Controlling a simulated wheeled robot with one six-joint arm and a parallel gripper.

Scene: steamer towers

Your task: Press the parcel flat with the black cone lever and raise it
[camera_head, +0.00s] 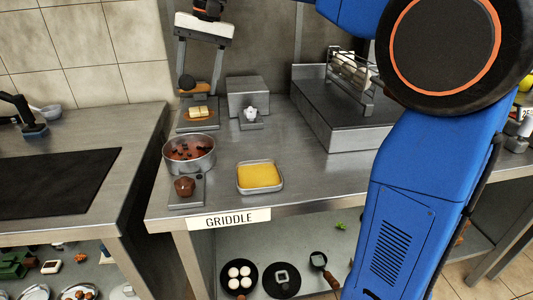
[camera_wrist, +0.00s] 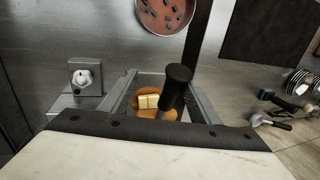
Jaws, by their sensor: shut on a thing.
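The black cone lever (camera_wrist: 178,85) stands up between my fingers in the wrist view, nearer the right finger. It also shows in the head view as a dark knob (camera_head: 187,82). My gripper (camera_head: 198,88) reaches down from above at the back left of the counter, shut on the lever. The parcel (camera_wrist: 148,101) is a small pale yellow block on an orange-brown round piece, beyond the gripper's edge. In the head view the parcel (camera_head: 199,112) sits low on a small metal stand. The exact finger contact is hard to see.
A grey box (camera_head: 248,95) and a small white item (camera_head: 251,114) are right of the gripper. Clear counter lies around the tray.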

